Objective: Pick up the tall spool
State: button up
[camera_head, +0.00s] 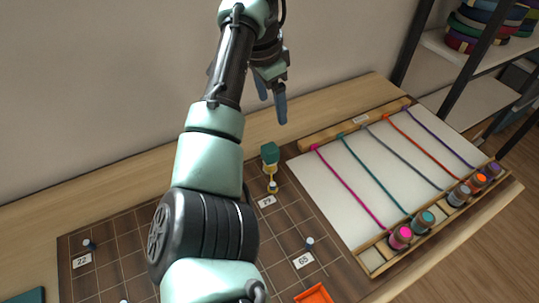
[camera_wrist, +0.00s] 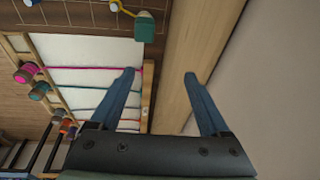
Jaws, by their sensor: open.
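My gripper (camera_head: 272,103) is raised above the back of the table, open and empty. In the wrist view its two blue fingers (camera_wrist: 160,76) stand apart with nothing between them. Several spools sit in a row on a wooden rack at the right: pink (camera_head: 400,237), teal (camera_head: 424,219), grey (camera_head: 459,195), orange (camera_head: 479,181) and purple (camera_head: 492,170). A teal block with a yellow loop (camera_head: 270,153) is at the peg labelled 29. It also shows in the wrist view (camera_wrist: 145,28), beyond the fingertips. I cannot tell which item is the tall spool.
Coloured cords run across a white board (camera_head: 360,170) from a wooden rail (camera_head: 350,125) to the spools. A brown gridded board (camera_head: 125,240) carries labelled pegs. An orange tray (camera_head: 313,293) lies at the front. A dark-framed shelf (camera_head: 480,100) stands right. My arm hides part of the gridded board.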

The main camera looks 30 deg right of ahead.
aim_at(272, 157)
jog(key=a+f, duration=0.1)
jog(key=s+a+f+g, duration=0.1)
jog(key=shift+s+f+y, duration=0.2)
jog(key=shift+f+y, duration=0.15)
jog(key=shift+y, duration=0.05)
jog(key=f, duration=0.5)
jog(key=shift+d+f+b, duration=0.35)
jog(key=shift+s+d+f, duration=0.1)
jog(key=shift+f, duration=1.5)
jog(key=shift+s+d+f, duration=0.1)
jog(key=shift+f, duration=1.45)
jog(key=shift+r, duration=0.1)
grip_shut()
